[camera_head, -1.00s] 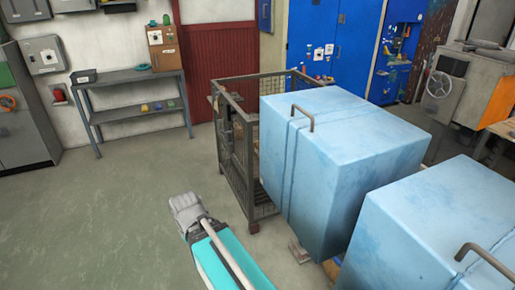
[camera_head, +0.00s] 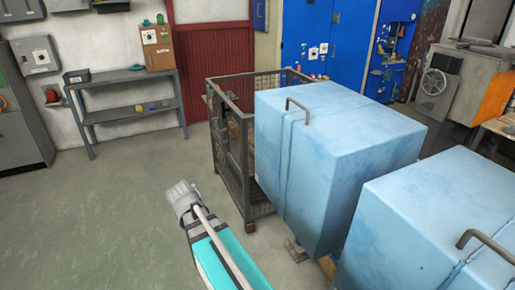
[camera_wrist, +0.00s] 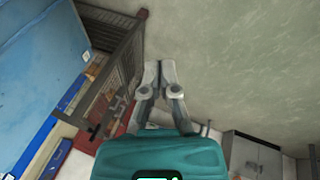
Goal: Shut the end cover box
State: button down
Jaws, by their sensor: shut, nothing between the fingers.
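Two large light-blue boxes with metal handles stand at the right in the head view: a farther box (camera_head: 345,140) beside the mesh cage and a nearer box (camera_head: 420,225). I cannot tell which is the end cover box. Both tops look flat, with a seam near the handle; I see no raised lid. My gripper (camera_wrist: 158,66) is shut and empty in the wrist view, its fingertips together over bare floor. A blue box face (camera_wrist: 40,55) is to its left there, apart from it. In the head view my arm is left of the farther box, not touching it.
A metal mesh cage (camera_head: 236,183) stands against the farther box's left side; it also shows in the wrist view (camera_wrist: 118,65). A grey shelf (camera_head: 130,113) and a blue cabinet (camera_head: 300,35) are behind. Green-grey floor (camera_head: 90,215) at the left is clear.

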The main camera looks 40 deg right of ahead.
jog(key=w+d+r+n+t+h+b, duration=0.1)
jog(key=w+d+n+t+h+b, duration=0.1)
jog(key=w+d, duration=0.4)
jog(key=w+d+r+n+t+h+b, duration=0.2)
jog(key=w+d+h+b, duration=0.3)
jog(key=d, duration=0.8)
jog(key=w+d+r+n+t+h+b, duration=0.1)
jog(key=w+d+n+t+h+b, duration=0.1)
jog(key=w+d, duration=0.5)
jog(key=shift+w+d+r+n+t+h+b, duration=0.35)
jog(key=shift+d+t+h+b, duration=0.45)
jog(key=shift+d+b, duration=0.4)
jog(key=shift+s, duration=0.1)
jog(key=shift+d, duration=0.1)
